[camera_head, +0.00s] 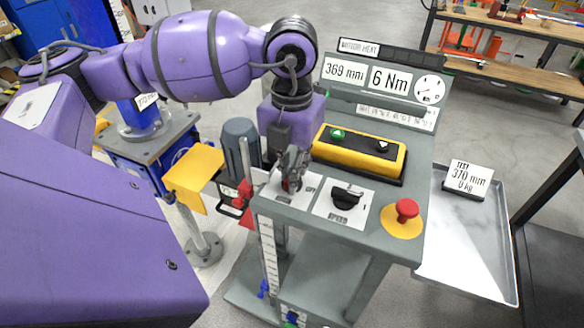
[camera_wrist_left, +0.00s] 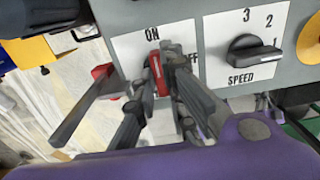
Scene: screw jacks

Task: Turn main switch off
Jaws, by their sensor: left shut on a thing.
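The main switch has a red handle (camera_wrist_left: 157,75) on a white plate marked ON at the top and OFF at the right, the latter partly covered. In the left wrist view the handle stands nearly upright, towards ON. My left gripper (camera_wrist_left: 160,68) is shut on this handle, with a grey finger on each side. In the head view my left gripper (camera_head: 292,170) reaches down onto the switch plate (camera_head: 308,192), and only a little of the red handle (camera_head: 291,185) shows between the fingers. My right gripper is not in view.
Right of the switch are a black speed knob (camera_head: 347,196), pointing near 1, and a red mushroom button (camera_head: 406,209) on a yellow disc. A yellow box with green and black buttons (camera_head: 358,151) stands behind. A metal tray (camera_head: 468,240) is at the right.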

